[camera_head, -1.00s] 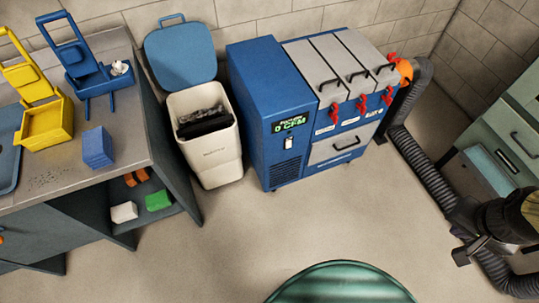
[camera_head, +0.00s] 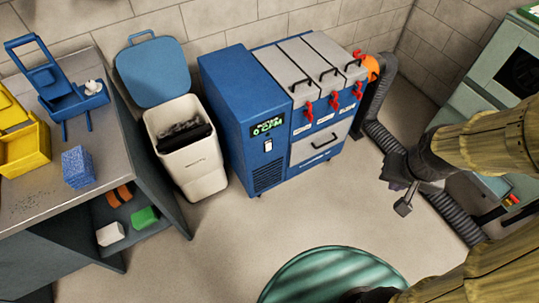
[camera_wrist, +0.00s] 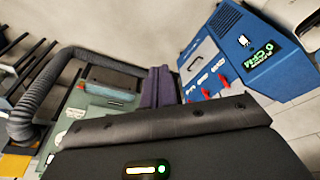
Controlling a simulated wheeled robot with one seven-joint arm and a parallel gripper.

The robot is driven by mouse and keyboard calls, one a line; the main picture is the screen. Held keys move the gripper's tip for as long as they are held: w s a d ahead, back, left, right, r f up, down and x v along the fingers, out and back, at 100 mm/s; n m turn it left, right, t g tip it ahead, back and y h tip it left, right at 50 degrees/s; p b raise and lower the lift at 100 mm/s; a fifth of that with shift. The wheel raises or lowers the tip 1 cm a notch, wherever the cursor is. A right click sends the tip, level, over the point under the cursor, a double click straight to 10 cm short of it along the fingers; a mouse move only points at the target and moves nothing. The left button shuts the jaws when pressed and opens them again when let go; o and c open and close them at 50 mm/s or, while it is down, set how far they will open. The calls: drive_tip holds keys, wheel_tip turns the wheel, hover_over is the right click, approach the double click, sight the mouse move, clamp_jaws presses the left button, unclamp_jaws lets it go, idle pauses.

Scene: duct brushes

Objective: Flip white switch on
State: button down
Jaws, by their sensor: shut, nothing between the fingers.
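The white switch (camera_head: 268,145) is small and sits on the front of the blue machine (camera_head: 222,110), just below its green-lit display (camera_head: 267,128). In the wrist view the white switch (camera_wrist: 243,40) shows next to the display (camera_wrist: 262,50). My gripper (camera_head: 403,207) is at the right of the head view, shut and empty, held in the air well to the right of the machine and apart from it. In the wrist view my gripper (camera_wrist: 160,85) shows as dark purple fingers pressed together.
A white bin (camera_head: 190,160) with its blue lid raised stands left of the machine. A workbench (camera_head: 60,185) is at far left. A grey ribbed hose (camera_head: 380,100) runs along the machine's right side.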

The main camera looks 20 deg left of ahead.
drive_tip(key=w+a+f+n+t+y+b, duration=0.1)
drive_tip(key=w+a+f+n+t+b, duration=0.25)
drive_tip(key=w+f+b, duration=0.45)
drive_tip(key=w+a+f+n+t+b, duration=0.2)
drive_tip(key=w+a+f+n+b, duration=0.15)
drive_tip(key=w+f+b, duration=0.4)
drive_tip(key=w+a+f+n+t+y+b, duration=0.15)
drive_tip(key=w+f+n+b, duration=0.35)
drive_tip(key=f+b, duration=0.55)
drive_tip(key=a+f+n+t+y+b, duration=0.1)
drive_tip(key=a+f+n+y+b, duration=0.9)
drive_tip(key=a+f+n+b, duration=0.6)
drive_tip(key=a+f+b, duration=0.1)
drive_tip(key=a+f, duration=0.3)
drive_tip(key=f, duration=0.2)
drive_tip(key=shift+b, duration=0.35)
drive_tip(key=b, duration=0.5)
approach(269, 147)
drive_tip(key=w+a+f, duration=0.2)
drive_tip(key=w+a, duration=0.2)
drive_tip(key=a, duration=0.1)
drive_tip(key=shift+f, duration=0.4)
